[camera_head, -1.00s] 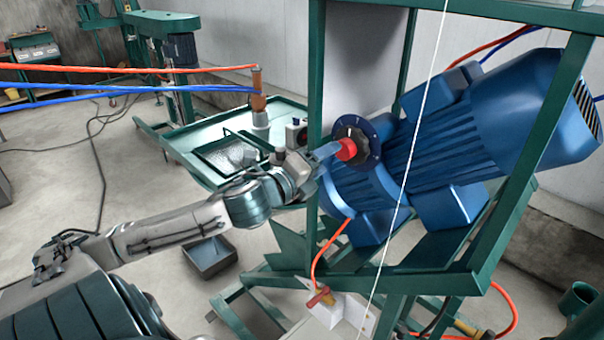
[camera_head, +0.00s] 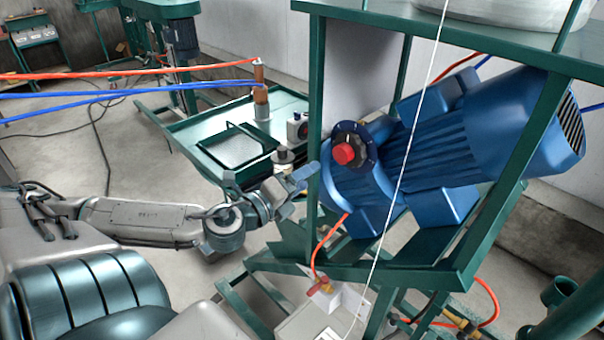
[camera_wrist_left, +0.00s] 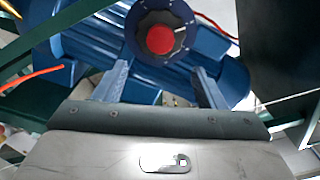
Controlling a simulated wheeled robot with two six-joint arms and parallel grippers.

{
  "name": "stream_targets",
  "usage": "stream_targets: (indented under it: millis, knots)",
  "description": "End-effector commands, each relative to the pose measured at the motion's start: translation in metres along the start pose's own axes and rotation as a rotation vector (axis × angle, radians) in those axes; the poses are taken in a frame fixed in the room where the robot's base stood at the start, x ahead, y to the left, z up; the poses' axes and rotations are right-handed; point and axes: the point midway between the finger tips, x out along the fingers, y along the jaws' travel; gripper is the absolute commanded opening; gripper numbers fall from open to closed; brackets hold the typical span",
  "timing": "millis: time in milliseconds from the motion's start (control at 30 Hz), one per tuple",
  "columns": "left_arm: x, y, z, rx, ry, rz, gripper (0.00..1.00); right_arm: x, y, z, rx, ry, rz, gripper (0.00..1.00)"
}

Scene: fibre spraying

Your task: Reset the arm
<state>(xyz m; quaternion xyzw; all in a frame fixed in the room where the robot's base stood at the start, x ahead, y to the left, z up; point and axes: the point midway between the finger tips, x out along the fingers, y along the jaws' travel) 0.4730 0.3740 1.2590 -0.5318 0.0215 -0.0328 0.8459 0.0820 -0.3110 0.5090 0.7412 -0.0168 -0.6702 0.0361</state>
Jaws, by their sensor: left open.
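My left gripper (camera_head: 306,178) is at the left side of the green frame, in front of and to the left of the red knob (camera_head: 343,154). Its jaws are apart with nothing between them. In the left wrist view the open fingers (camera_wrist_left: 160,88) point toward the blue motor, and the red knob (camera_wrist_left: 160,39) on its dark round dial shows beyond them, apart from the fingertips. My left arm (camera_head: 140,218) reaches in from the left. My right gripper is not in view.
The blue motor (camera_head: 440,145) sits inside the green frame (camera_head: 316,110). A green tray table (camera_head: 185,118) stands behind my gripper. Red and blue hoses (camera_head: 120,92) cross at the left. A white cord (camera_head: 410,150) hangs in front of the motor. Open floor lies at the left.

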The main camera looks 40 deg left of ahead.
Motion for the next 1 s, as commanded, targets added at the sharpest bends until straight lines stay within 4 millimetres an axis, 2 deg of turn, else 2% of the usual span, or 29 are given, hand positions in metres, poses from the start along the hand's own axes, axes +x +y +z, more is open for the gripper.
stream_targets:
  millis: [567, 667, 767, 867, 1000]
  knots:
    - [0.0, 0.001, 0.0, 0.0, 0.0, 0.001, 0.64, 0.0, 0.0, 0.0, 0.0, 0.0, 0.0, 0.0]
    - [0.002, 0.013, 0.003, -0.011, -0.014, 0.018, 0.64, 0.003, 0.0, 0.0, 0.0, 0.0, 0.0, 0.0]
    - [0.009, 0.052, 0.013, -0.049, -0.055, 0.074, 0.64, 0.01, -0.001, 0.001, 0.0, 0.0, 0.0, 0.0]
    - [0.015, 0.118, 0.028, -0.119, -0.122, 0.166, 0.64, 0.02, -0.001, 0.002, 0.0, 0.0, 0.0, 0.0]
    - [0.01, 0.226, 0.043, -0.254, -0.227, 0.315, 0.64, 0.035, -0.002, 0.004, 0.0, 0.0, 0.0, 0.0]
